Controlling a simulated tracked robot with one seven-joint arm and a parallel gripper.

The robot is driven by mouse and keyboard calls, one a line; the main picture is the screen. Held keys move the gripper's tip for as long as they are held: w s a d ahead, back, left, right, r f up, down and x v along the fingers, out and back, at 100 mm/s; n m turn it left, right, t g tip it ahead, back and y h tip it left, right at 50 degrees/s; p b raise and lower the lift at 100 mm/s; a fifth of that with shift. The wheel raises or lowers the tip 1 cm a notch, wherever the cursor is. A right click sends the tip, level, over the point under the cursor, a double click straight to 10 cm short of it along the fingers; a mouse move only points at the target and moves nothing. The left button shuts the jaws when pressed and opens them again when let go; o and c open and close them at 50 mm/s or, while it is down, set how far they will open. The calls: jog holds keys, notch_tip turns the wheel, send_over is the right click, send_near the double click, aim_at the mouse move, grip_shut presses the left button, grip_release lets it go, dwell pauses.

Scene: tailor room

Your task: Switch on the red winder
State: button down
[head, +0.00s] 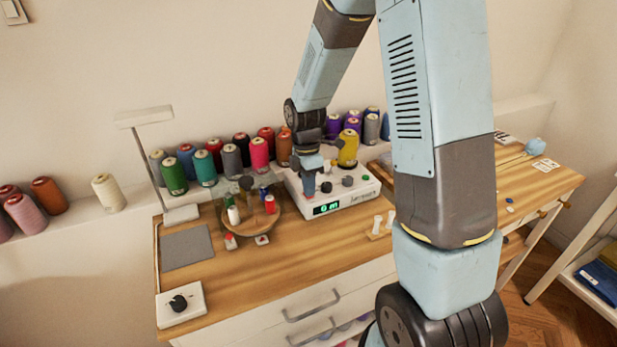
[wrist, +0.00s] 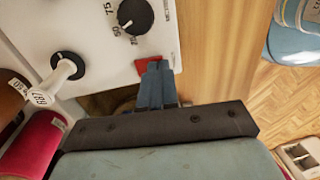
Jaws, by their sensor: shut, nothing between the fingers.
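The winder (head: 354,198) is a white box on the wooden table, with a green lit display on its front, dark knobs and a yellow spool (head: 348,148) on top. In the wrist view its white panel (wrist: 100,30) carries a black dial (wrist: 135,16) with a printed scale and a red square switch (wrist: 148,64). I cannot make out the red switch in the head view, where my gripper covers part of the winder. My gripper (head: 309,190) is shut and empty, pointing down at the panel. In the wrist view its fingertips (wrist: 157,66) overlap the red switch's edge; I cannot tell whether they touch it.
Several thread spools stand on the ledge behind. A round wooden tray (head: 250,222) with small spools is left of the winder. A small white box with a black knob (head: 178,303) sits at the table's front left. White bobbins (head: 384,222) stand at the winder's front right.

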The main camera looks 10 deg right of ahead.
jog(key=shift+f, duration=0.15)
jog(key=shift+s+f, duration=0.15)
dwell(0.4)
jog(key=shift+w+a+r, duration=0.15)
jog(key=shift+w+r, duration=0.05)
jog(key=shift+w, duration=0.65)
notch_tip(320, 180, up, 14)
jog(key=w, duration=0.1)
jog(key=shift+w+a, duration=0.2)
jog(key=shift+w, duration=0.15)
jog(key=shift+s+f, duration=0.1)
jog(key=shift+s, duration=0.05)
dwell(0.3)
